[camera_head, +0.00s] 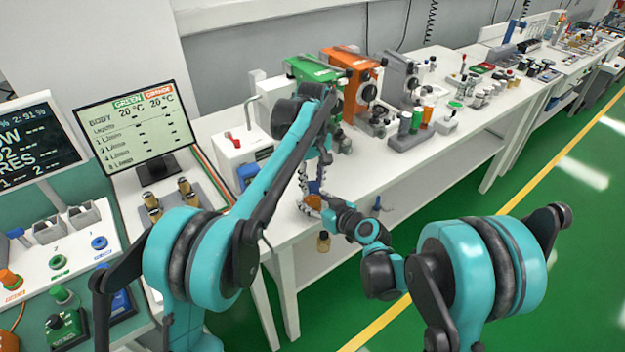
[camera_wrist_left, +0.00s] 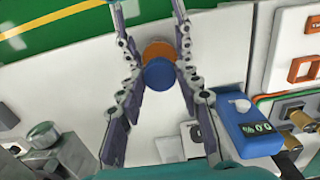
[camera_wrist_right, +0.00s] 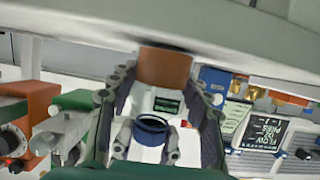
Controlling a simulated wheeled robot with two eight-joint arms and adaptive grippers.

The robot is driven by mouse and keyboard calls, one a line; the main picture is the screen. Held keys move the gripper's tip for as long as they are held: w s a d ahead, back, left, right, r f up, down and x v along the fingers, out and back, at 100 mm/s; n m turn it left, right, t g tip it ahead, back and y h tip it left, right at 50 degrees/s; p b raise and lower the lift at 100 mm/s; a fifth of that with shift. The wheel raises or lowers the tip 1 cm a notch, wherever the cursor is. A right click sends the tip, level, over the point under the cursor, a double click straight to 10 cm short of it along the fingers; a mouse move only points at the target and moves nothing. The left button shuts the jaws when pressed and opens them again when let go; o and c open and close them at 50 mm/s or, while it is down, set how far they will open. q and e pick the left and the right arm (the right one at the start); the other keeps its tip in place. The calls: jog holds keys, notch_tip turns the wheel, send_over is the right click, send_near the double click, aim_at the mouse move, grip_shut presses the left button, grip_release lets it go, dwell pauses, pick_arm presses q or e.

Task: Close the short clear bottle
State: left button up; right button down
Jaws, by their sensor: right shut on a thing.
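The bottle shows as a short orange-brown cylinder (camera_wrist_right: 165,68), held between the fingers of my right gripper (camera_wrist_right: 160,95). In the head view it is a small orange patch (camera_head: 313,188) above the front edge of the white table. A blue cap (camera_wrist_left: 160,73) sits between the fingers of my left gripper (camera_wrist_left: 160,80), in front of the orange bottle (camera_wrist_left: 157,49). In the right wrist view the cap is a blue ring (camera_wrist_right: 152,122) facing the bottle, seemingly apart from it. The two grippers meet closely, and their fingertips partly hide each other in the head view.
The white table (camera_head: 440,160) carries green (camera_head: 315,70) and orange (camera_head: 350,72) machines and a small bottle rack (camera_head: 408,135) behind the arms. A monitor (camera_head: 135,120) stands at left. A blue device (camera_wrist_left: 245,125) is near my left gripper.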

pick_arm(q)
grip_shut()
jog(key=m, duration=0.5)
jog(key=shift+m, duration=0.4)
jog(key=m, duration=0.5)
jog(key=shift+m, duration=0.3)
jog(key=o, duration=0.8)
grip_release()
jog(key=shift+c, duration=0.2)
